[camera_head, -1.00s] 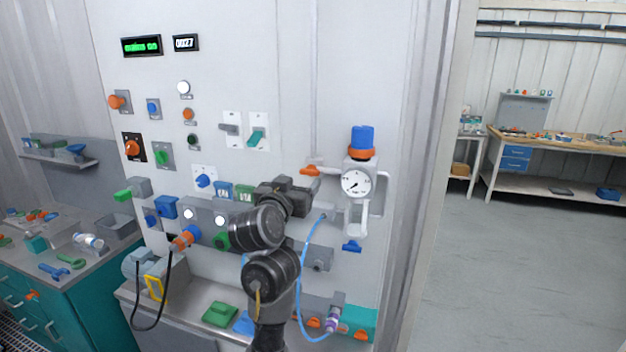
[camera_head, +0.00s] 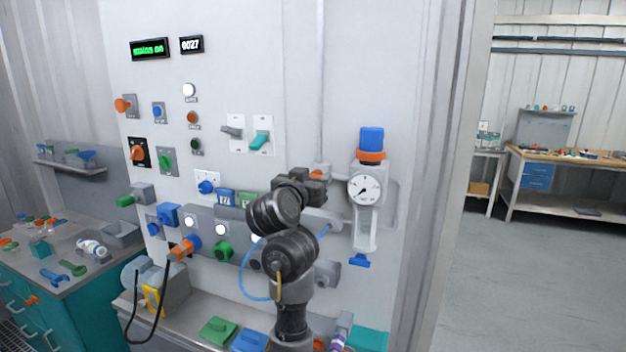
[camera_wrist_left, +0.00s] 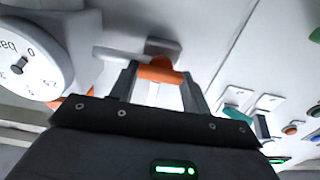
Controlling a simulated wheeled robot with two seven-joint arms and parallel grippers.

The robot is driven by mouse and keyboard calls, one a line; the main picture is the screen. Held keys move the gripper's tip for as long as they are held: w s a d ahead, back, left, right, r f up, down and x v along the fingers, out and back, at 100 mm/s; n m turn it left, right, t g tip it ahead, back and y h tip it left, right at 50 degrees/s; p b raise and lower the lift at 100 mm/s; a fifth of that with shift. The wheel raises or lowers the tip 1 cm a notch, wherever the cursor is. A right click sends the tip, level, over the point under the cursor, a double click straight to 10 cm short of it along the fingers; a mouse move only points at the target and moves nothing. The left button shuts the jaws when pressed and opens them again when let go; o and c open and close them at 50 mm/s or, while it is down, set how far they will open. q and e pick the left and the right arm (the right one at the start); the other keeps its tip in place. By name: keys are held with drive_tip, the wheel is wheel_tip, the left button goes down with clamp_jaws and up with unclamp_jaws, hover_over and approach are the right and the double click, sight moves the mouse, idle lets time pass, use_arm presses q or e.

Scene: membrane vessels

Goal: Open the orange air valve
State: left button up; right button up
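The orange air valve handle (camera_head: 317,174) shows on the panel just left of the round gauge, partly behind my left gripper (camera_head: 319,184). In the left wrist view the orange handle (camera_wrist_left: 160,71) lies between the two fingertips of my left gripper (camera_wrist_left: 160,80), on a grey pipe fitting (camera_wrist_left: 135,52). The fingers stand apart, one on each side of the handle. The handle spans most of the gap; whether the fingers press on it is not clear. My right gripper is not in view.
The pressure gauge (camera_head: 364,189) with its blue-topped regulator (camera_head: 371,140) is close to the right of the gripper. A blue hose (camera_head: 247,284) loops behind my arm. Switches and buttons fill the panel to the left. Open floor (camera_head: 540,280) lies to the right.

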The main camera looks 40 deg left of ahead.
use_arm(q)
drive_tip(key=c, duration=0.4)
drive_tip(key=shift+a+f+n+p, duration=0.1)
drive_tip(key=shift+n+p, duration=0.15)
drive_tip(key=shift+n, duration=3.7)
drive_tip(key=shift+a+n+p, duration=0.1)
drive_tip(key=shift+n+p, duration=0.15)
drive_tip(key=shift+n, duration=3.7)
drive_tip(key=o, duration=1)
